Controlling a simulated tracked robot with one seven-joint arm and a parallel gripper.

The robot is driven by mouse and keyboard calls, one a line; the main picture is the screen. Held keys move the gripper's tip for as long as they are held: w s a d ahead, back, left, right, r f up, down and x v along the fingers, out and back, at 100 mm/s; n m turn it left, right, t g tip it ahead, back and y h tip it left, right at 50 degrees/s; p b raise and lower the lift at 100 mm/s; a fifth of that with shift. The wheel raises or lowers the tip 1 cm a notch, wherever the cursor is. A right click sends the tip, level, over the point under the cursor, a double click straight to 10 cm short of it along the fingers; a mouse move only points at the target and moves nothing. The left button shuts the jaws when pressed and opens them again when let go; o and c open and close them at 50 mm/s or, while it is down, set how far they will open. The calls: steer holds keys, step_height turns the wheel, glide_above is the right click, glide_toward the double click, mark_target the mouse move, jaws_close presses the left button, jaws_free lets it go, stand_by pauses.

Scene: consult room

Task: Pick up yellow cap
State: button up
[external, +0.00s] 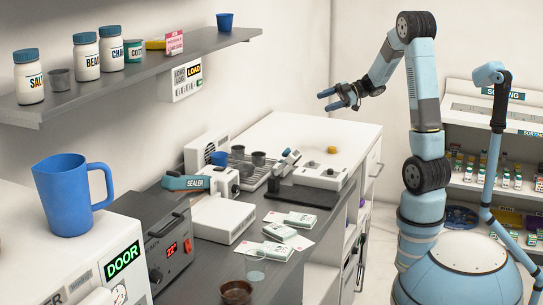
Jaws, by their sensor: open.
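A small yellow cap (332,150) sits at the back of the white counter, just behind a flat white device (321,171). My gripper (331,100) is above the counter, higher in the picture than the cap and apart from it. Its fingers point left and are spread, with nothing visible between them.
Grey cups (258,158) on a rack and a dark tray (300,195) stand left of the device. White packs (280,231), a sealer (186,183) and a blue jug (71,195) are nearer. A shelf (150,70) with jars hangs upper left. The white counter behind the cap is clear.

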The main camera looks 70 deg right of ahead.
steer(key=s+d+m+t+h, duration=0.2)
steer(key=s+d+m+h, duration=0.15)
steer(key=s+m, duration=0.35)
steer(key=s+d+m+t+h, duration=0.25)
steer(key=s+d+m, duration=0.2)
steer(key=s, duration=0.55)
glide_toward(338, 153)
steer(key=s+r, duration=0.3)
steer(key=x, duration=0.8)
steer(key=shift+d, duration=0.3)
steer(key=x, duration=0.4)
steer(key=shift+w+d+f, duration=0.1)
steer(key=shift+w+f, duration=0.1)
steer(key=shift+f, duration=0.2)
steer(key=shift+w, duration=0.5)
steer(key=shift+c, duration=0.3)
steer(key=c, duration=1.1)
